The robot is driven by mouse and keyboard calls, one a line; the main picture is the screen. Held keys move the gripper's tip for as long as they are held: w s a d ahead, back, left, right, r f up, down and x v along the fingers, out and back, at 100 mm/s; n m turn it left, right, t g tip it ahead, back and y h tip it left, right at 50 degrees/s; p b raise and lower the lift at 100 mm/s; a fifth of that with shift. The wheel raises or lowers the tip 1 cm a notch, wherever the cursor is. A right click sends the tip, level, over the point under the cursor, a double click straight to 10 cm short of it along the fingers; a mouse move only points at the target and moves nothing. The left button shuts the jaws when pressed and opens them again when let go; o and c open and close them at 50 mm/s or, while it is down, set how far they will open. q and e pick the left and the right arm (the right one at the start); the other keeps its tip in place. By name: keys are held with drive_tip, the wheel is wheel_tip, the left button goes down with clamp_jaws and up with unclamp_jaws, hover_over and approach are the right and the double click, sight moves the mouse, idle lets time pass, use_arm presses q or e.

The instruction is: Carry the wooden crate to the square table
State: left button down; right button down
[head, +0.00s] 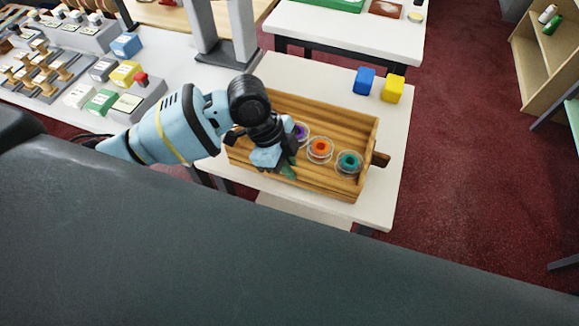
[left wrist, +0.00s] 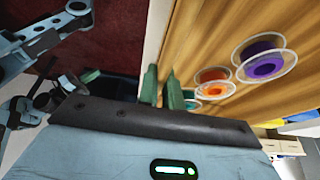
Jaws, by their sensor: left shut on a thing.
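The wooden crate (head: 310,110) is at or just over the white table (head: 395,135) in the middle of the head view; I cannot tell whether its base rests there. It appears level and holds purple (head: 301,131), orange (head: 320,149) and teal (head: 349,162) spools. A dark handle (head: 381,160) sticks out at its right end. My left gripper (head: 288,171) reaches over the crate's near side, shut on its near wall. In the left wrist view, the green fingers (left wrist: 161,88) are beside the crate's wood (left wrist: 205,40); the exact contact is hidden.
Blue (head: 364,81) and yellow (head: 393,89) blocks stand behind the crate. Another white table (head: 345,28) is beyond. Red carpet (head: 470,150) is clear at right, before a shelf (head: 530,55).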

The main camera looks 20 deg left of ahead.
use_arm(q)
drive_tip(key=shift+f, duration=0.4)
drive_tip(key=shift+d+f, duration=0.1)
drive_tip(key=shift+f, duration=0.05)
drive_tip(key=c, duration=1.6)
unclamp_jaws()
drive_tip(key=shift+f, duration=0.1)
drive_tip(key=shift+o, duration=0.2)
drive_tip(key=v, duration=1.2)
drive_tip(key=shift+p, duration=0.4)
